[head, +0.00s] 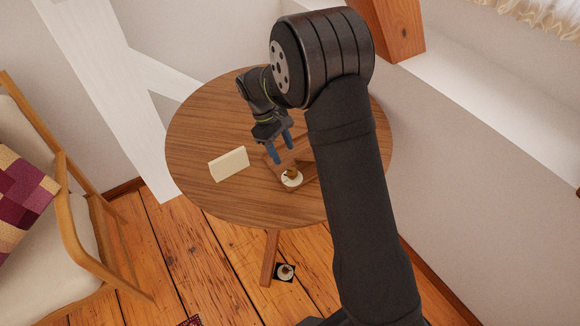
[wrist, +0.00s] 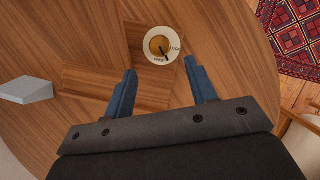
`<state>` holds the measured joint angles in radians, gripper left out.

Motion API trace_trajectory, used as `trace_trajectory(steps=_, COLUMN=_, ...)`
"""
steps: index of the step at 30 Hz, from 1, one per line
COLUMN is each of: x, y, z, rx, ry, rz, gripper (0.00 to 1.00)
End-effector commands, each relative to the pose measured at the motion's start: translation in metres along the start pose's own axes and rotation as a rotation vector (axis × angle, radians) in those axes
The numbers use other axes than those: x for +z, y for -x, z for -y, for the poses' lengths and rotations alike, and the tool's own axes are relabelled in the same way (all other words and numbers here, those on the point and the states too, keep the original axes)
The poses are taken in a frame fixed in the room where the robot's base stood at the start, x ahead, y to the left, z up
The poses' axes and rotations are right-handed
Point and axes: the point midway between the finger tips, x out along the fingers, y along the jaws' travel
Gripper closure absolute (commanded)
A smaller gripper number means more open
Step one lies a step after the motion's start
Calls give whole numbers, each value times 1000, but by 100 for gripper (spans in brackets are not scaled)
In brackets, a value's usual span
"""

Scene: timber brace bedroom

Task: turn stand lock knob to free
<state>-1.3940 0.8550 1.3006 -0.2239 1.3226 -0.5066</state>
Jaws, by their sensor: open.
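The knob (head: 291,174) is a small round brass-coloured knob on a white dial, on a wooden stand (head: 310,172) on the round table. In the wrist view the knob (wrist: 157,44) shows a dark pointer aimed down and to the right, between the words FREE and LOCK on the dial (wrist: 150,31). My gripper (head: 284,155) is open and empty, above and close to the knob. In the wrist view its two blue fingers (wrist: 160,70) are spread wide, with the knob ahead of the gap between them. I see no contact with the knob.
A cream block (head: 229,165) stands on the round table (head: 205,115), left of the stand. A wooden armchair (head: 70,205) is at the left. A white timber brace (head: 110,75) rises behind the table. A small dark square item (head: 285,271) lies on the floor below.

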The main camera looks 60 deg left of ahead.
Motion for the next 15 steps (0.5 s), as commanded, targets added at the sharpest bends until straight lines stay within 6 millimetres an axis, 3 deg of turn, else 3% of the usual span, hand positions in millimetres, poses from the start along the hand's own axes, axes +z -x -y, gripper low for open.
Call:
trace_trajectory(steps=6, x=1, y=-45, z=0, rx=-3, ry=-2, rz=1, gripper=48)
trace_trajectory(steps=15, x=0, y=-73, z=0, rx=0, ry=-1, rz=-2, gripper=48)
